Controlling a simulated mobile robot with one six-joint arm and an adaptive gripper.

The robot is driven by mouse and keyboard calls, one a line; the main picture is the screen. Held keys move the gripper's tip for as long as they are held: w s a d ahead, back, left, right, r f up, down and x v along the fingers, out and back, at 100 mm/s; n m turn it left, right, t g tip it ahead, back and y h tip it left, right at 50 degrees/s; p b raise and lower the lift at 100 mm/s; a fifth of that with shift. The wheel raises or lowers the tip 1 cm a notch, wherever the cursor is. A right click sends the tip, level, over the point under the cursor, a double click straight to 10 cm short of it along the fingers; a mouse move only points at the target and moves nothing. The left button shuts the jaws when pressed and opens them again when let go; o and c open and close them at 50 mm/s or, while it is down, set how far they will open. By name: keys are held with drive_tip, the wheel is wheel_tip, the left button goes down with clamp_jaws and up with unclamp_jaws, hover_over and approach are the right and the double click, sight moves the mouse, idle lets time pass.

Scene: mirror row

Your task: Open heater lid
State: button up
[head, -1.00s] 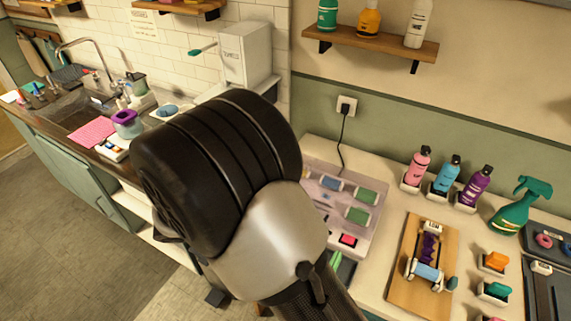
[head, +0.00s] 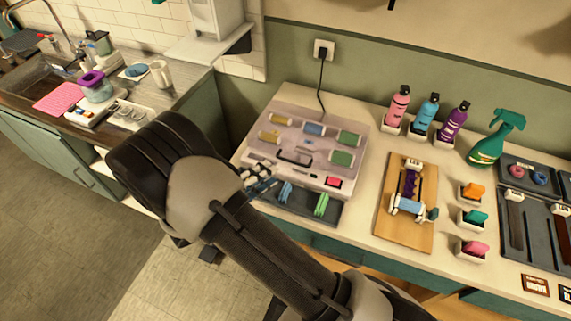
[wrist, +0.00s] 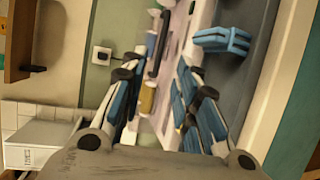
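The heater (head: 322,182) is a pale box on the counter, with a cord running to a wall outlet. Its clear, pinkish lid (head: 325,120) lies flat and closed; yellow, blue and green rollers show through it. A dark handle (head: 293,158) is at the lid's front edge. My gripper (head: 264,172) is at the heater's front left, left of the handle and apart from it. In the wrist view my gripper (wrist: 160,72) is open and empty, with the lid's dark handle (wrist: 163,42) beyond its fingertips. My arm hides part of the heater's left front.
A grey tray (head: 302,208) with blue and green clips lies before the heater. A wooden board (head: 390,225) holding a roller device stands to its right. Several bottles (head: 426,112) line the back. The sink counter (head: 185,92) is left, across a gap.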

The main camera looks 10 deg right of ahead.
drive_tip(key=b+x, duration=0.1)
drive_tip(key=x, duration=0.7)
drive_tip(key=shift+d, duration=0.15)
clamp_jaws()
idle(0.5)
